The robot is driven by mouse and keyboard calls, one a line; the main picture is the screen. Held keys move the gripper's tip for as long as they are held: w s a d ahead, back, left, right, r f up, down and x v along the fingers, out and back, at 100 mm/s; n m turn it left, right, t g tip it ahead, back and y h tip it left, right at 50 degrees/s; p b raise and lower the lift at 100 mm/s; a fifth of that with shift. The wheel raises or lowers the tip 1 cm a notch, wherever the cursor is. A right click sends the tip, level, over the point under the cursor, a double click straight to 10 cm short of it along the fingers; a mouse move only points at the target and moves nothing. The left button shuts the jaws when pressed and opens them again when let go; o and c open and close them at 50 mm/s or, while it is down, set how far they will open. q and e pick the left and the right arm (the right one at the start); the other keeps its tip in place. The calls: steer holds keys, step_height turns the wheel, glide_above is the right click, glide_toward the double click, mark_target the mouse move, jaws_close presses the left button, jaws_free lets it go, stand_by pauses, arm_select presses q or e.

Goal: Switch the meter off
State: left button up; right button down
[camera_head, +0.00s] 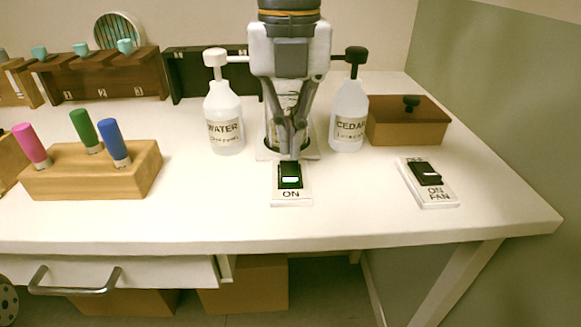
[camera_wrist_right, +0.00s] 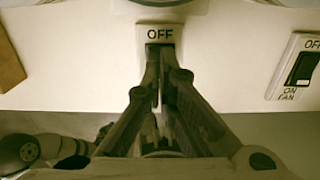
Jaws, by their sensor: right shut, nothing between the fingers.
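The meter's switch (camera_head: 290,177) is a dark rocker with a lit green-white patch, on a pale plate marked ON at its near end. In the right wrist view the plate's other end shows an OFF label (camera_wrist_right: 160,34). My right gripper (camera_head: 293,155) points down, shut and empty, with its fingertips at the far, OFF end of the rocker. The right wrist view shows the closed fingertips (camera_wrist_right: 160,50) just by the OFF label, covering most of the rocker. I cannot tell whether they touch it. My left gripper is not in view.
A WATER bottle (camera_head: 225,118) and a CEDAR bottle (camera_head: 348,118) flank my right gripper. A FAN switch (camera_head: 427,182) lies to the right, near a lidded brown box (camera_head: 405,128). The table front is clear.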

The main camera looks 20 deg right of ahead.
mark_target(290, 166)
steer(key=shift+f, duration=1.45)
stand_by(0.7)
steer(key=shift+r+p, duration=2.25)
steer(key=shift+r, duration=1.4)
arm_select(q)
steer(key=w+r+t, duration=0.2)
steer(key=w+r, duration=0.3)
arm_select(e)
steer(key=shift+f, duration=0.1)
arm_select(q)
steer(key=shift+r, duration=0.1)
